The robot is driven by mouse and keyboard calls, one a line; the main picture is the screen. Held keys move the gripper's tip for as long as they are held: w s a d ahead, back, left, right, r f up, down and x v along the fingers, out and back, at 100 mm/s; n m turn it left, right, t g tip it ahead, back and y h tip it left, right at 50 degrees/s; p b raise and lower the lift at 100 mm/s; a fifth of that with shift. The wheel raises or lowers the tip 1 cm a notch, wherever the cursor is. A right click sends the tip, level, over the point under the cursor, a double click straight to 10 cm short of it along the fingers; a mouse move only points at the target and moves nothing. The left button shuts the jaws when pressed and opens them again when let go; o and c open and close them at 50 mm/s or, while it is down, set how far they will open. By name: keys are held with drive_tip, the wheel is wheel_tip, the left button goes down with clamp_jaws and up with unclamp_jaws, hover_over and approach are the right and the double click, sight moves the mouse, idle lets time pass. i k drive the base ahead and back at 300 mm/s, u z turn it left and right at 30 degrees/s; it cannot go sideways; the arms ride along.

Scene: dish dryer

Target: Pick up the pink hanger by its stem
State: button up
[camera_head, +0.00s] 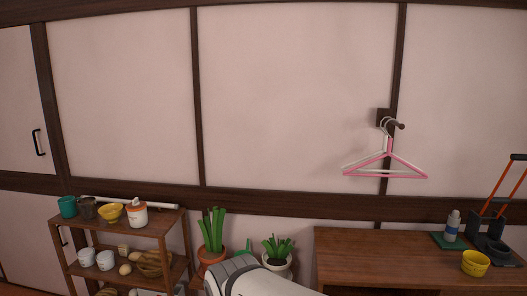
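The pink hanger (407,174) hangs on a dark peg (396,124) on the wall, right of the middle. A white hanger (362,162) hangs on the same peg, and the two overlap so that their hooks and stems are hard to tell apart. A white and grey part of my own arm shows at the bottom middle, well below and left of the hangers. My gripper is not in view.
A wooden desk (410,245) stands below the hangers, with a yellow bowl (476,263) and a bottle (452,222) at its right. A wooden shelf (120,229) with cups and bowls is at left. Potted plants (278,248) stand between. The wall around the hangers is clear.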

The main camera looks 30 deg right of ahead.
sight(388, 153)
drive_tip(key=z, duration=0.55)
drive_tip(key=i, duration=1.25)
drive_tip(key=z, duration=1.25)
drive_tip(key=i, duration=0.3)
drive_tip(key=z, duration=0.05)
drive_tip(key=k, duration=0.7)
drive_tip(key=z, duration=0.2)
drive_tip(key=i, duration=0.7)
drive_tip(key=u, duration=0.05)
